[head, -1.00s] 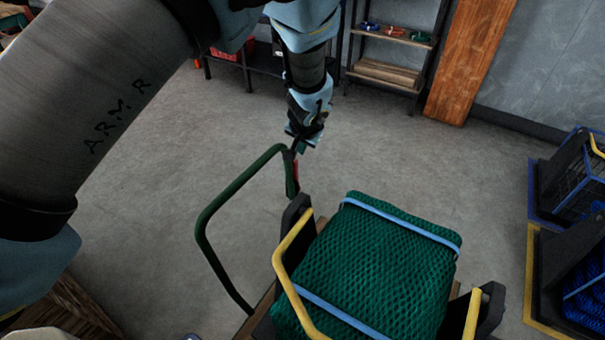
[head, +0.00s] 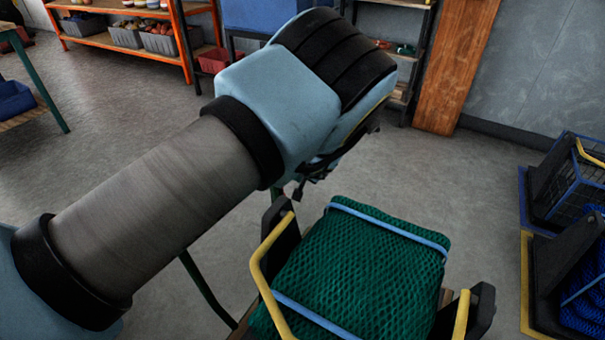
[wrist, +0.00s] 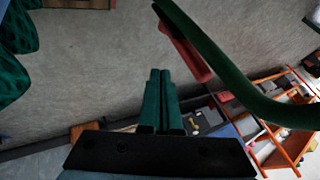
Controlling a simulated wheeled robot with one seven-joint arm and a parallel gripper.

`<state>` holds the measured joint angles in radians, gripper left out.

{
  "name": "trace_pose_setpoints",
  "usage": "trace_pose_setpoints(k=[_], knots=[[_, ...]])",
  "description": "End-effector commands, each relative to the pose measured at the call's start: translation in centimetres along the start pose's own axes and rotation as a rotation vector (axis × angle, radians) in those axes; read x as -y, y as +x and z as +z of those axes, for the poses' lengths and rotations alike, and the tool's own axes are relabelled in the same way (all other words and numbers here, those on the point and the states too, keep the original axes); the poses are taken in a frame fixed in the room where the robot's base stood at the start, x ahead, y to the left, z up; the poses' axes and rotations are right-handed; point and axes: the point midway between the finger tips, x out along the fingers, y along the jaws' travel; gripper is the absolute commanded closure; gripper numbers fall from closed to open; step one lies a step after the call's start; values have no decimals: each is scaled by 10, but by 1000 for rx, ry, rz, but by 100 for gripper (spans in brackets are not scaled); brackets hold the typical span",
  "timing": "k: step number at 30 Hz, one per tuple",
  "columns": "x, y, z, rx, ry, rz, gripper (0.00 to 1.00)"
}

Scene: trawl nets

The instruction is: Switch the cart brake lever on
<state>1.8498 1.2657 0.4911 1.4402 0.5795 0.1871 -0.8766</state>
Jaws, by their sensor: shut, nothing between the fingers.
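The brake lever shows in the wrist view as a red bar (wrist: 190,52) beside the cart's dark green push handle (wrist: 225,75). My gripper (wrist: 160,74) is shut and empty. Its green fingers point towards the lever and appear a little apart from it; the depth gap is hard to judge. In the head view my arm covers the lever and most of the handle; a lower stretch of handle tube (head: 205,290) shows. The cart carries a green net bundle (head: 365,265) tied with blue straps, between yellow bars (head: 262,270).
A blue crate (head: 580,185) and a dark stand with blue net (head: 582,290) are at the right. An orange shelf (head: 130,35) and a leaning wooden board (head: 458,65) stand at the back. The floor (head: 130,140) left of the cart is open.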

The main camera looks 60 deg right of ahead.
Motion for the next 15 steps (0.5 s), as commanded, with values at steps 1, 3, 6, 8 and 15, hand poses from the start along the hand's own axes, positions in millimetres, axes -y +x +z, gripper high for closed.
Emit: trace_pose_setpoints(k=[1,3,6,8,15], knots=[[2,10,1,2,-2,-1,100],[15,12,0,1,-4,-1,100],[25,18,0,1,-3,0,100],[30,20,0,1,-3,0,100],[35,24,0,0,-1,1,100]])
